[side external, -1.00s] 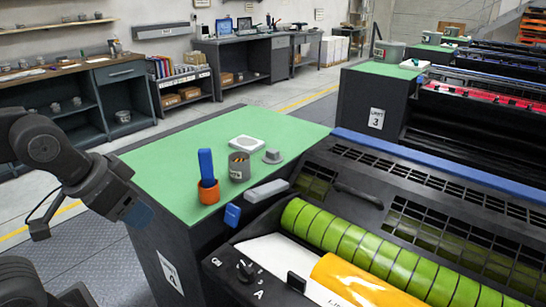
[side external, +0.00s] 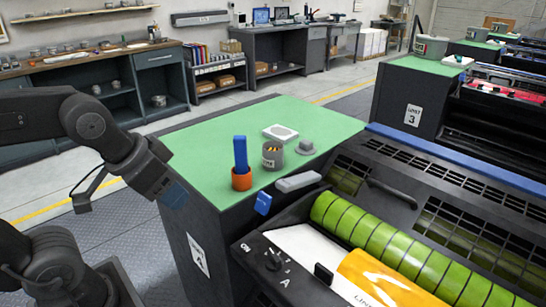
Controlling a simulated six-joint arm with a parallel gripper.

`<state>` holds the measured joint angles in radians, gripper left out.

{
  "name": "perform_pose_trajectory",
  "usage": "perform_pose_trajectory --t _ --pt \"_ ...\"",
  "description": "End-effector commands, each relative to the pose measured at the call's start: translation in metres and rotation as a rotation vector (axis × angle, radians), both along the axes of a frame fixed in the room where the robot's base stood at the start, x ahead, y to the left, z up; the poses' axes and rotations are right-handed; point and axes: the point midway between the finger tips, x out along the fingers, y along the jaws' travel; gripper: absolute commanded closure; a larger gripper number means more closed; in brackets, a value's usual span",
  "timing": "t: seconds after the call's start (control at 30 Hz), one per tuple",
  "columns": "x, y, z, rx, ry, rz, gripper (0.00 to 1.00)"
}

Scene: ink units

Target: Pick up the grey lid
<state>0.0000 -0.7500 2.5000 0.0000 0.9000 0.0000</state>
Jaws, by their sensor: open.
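The grey lid (side external: 304,147) is a small flat grey piece with a raised knob. It lies on the green top (side external: 205,150) of the dark cabinet, just right of an open grey tin (side external: 273,157). My gripper (side external: 174,193) is at the left, beside the cabinet's left edge and well apart from the lid. It is open and nothing shows in it. Its fingertips are small and dark, hard to make out.
An orange cup (side external: 241,182) with a blue upright piece (side external: 240,153) stands left of the tin. A white square dish (side external: 280,133) lies behind it. A grey bar (side external: 298,182) and the press (side external: 430,200) adjoin the cabinet's right side. The green top's left part is clear.

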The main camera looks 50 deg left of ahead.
Motion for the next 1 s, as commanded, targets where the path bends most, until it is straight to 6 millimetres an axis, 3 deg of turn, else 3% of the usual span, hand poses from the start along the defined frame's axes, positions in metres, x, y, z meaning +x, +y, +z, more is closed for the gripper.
perform_pose_trajectory --t 0.1,0.37,0.67,0.83,1.0 --pt "0.0 0.0 0.0 0.0 0.0 0.0 0.47" --pt "0.0 0.0 0.0 0.0 0.0 0.0 0.22" --pt "0.004 0.0 0.003 -0.015 0.0 0.028 0.21" --pt "0.033 0.002 0.024 -0.138 0.012 0.264 0.21" --pt "0.086 0.006 0.052 -0.345 0.026 0.672 0.21"
